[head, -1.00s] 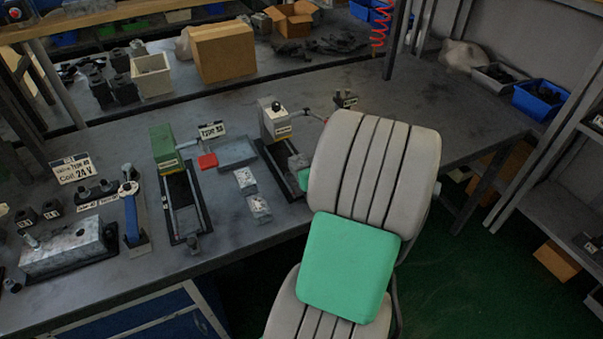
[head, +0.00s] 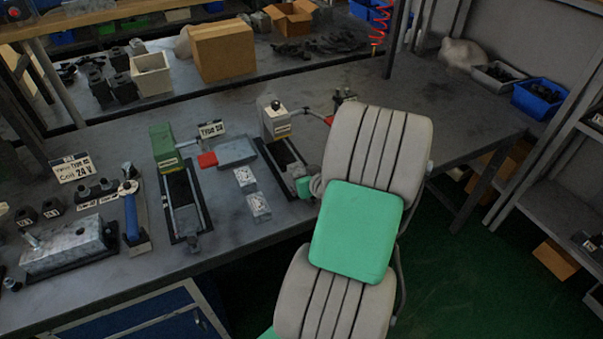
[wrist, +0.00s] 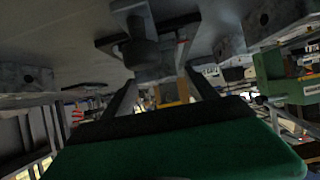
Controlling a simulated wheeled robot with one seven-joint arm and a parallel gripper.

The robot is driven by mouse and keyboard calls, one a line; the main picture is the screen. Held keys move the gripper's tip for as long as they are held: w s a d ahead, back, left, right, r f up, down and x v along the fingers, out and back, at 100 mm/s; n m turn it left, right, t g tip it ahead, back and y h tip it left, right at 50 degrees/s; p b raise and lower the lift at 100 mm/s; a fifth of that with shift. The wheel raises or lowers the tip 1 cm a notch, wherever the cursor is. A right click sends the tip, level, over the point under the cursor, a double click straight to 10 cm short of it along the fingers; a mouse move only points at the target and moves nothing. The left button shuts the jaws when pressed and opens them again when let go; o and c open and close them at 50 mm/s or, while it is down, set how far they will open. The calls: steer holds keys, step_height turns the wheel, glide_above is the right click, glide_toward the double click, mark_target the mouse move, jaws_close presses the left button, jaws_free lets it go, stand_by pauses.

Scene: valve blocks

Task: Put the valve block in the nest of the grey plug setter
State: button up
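The grey plug setter (head: 272,115) stands on the bench in the head view, its dark base (head: 281,158) running toward me. My arm hides the ground to its right. Two small silvery blocks (head: 244,177) lie one behind the other to its left; I cannot tell whether either is the valve block. In the head view my gripper is mostly hidden by my arm, with a green part showing beside the setter's near end. In the wrist view my gripper (wrist: 161,82) has its dark fingers apart, with grey metal in line between them. I cannot tell whether it is held or behind.
A green setter (head: 163,147) stands to the left, with a grey tray (head: 236,152) between the two setters. A metal fixture (head: 68,249) and a blue-handled tool (head: 131,217) lie further left. The bench (head: 420,105) is mostly clear at the back right.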

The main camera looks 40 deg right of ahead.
steer(key=shift+r+p, duration=0.3)
steer(key=v, duration=1.2)
steer(key=w+a+f+n+g+y, duration=0.1)
steer(key=w+a+n+g+y, duration=0.1)
steer(key=a, duration=0.5)
steer(key=w+a+f+n+g+y, duration=0.1)
steer(key=w+a+g+y, duration=0.15)
steer(key=a, duration=0.45)
steer(key=s+a+r+g, duration=0.2)
steer(key=a, duration=0.5)
steer(key=s+a+r+g+h, duration=0.1)
steer(key=s+a+r+g, duration=0.1)
steer(key=a, duration=0.5)
steer(key=shift+s+a+r+b, duration=0.2)
steer(key=shift+s+r+b, duration=0.15)
steer(key=shift+s+r, duration=0.35)
steer(key=shift+w+r, duration=0.15)
steer(key=shift+c, duration=0.6)
